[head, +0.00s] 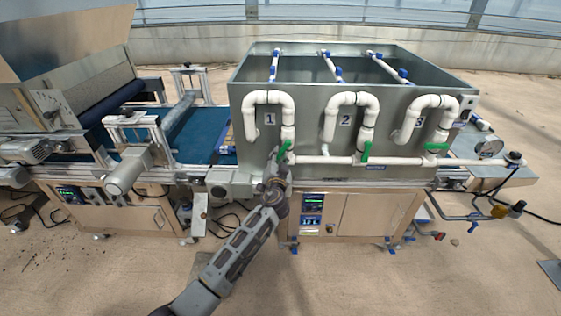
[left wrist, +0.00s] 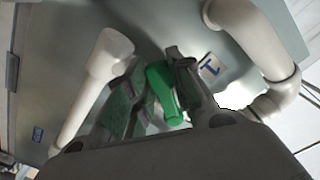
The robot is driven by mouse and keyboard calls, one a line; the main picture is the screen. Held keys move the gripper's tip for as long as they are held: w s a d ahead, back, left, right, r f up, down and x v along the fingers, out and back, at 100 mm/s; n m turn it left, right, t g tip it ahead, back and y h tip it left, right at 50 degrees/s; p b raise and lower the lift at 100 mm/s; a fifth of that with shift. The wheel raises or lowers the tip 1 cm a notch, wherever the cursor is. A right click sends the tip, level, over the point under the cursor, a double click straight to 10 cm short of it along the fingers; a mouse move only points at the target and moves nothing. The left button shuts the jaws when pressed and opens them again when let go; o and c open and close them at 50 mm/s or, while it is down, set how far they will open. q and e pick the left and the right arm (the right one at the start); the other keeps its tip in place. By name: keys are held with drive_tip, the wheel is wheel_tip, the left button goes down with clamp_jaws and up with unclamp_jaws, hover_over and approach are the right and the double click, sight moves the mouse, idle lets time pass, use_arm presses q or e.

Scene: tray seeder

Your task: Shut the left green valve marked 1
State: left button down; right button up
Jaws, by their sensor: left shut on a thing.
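The green valve handle under the mark 1 (head: 285,146) is on the leftmost white pipe at the front of the grey tank. It stands at a slant in the head view, partly hidden by my gripper. My left gripper (head: 278,157) reaches up to it from below. In the left wrist view the green handle (left wrist: 164,94) lies between the two fingers of the left gripper (left wrist: 155,92), which are shut on it. The label 1 (left wrist: 210,67) shows just beside the right finger. My right gripper is not in view.
Green valve handles 2 (head: 366,151) and 3 (head: 437,147) sit to the right on the same white pipework. White pipe bends (head: 268,98) stand out from the tank (head: 310,102) close above my gripper. A blue conveyor belt (head: 200,130) lies to the left.

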use_arm(q)
drive_tip(key=shift+a+r+m+p, duration=0.45)
drive_tip(key=shift+r+m+p, duration=0.5)
drive_tip(key=shift+m, duration=0.9)
drive_tip(key=shift+a+r+m+p, duration=0.4)
drive_tip(key=shift+r+m+p, duration=0.5)
drive_tip(key=shift+m, duration=1)
drive_tip(key=shift+a+r+m+p, duration=0.45)
drive_tip(key=shift+r+m+p, duration=0.5)
drive_tip(key=shift+m, duration=0.9)
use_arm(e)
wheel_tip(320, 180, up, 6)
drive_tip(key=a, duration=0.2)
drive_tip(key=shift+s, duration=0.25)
use_arm(q)
drive_tip(key=shift+f, duration=0.15)
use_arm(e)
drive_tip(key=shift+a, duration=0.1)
use_arm(q)
drive_tip(key=c, duration=1.3)
unclamp_jaws()
drive_tip(key=shift+o, duration=0.2)
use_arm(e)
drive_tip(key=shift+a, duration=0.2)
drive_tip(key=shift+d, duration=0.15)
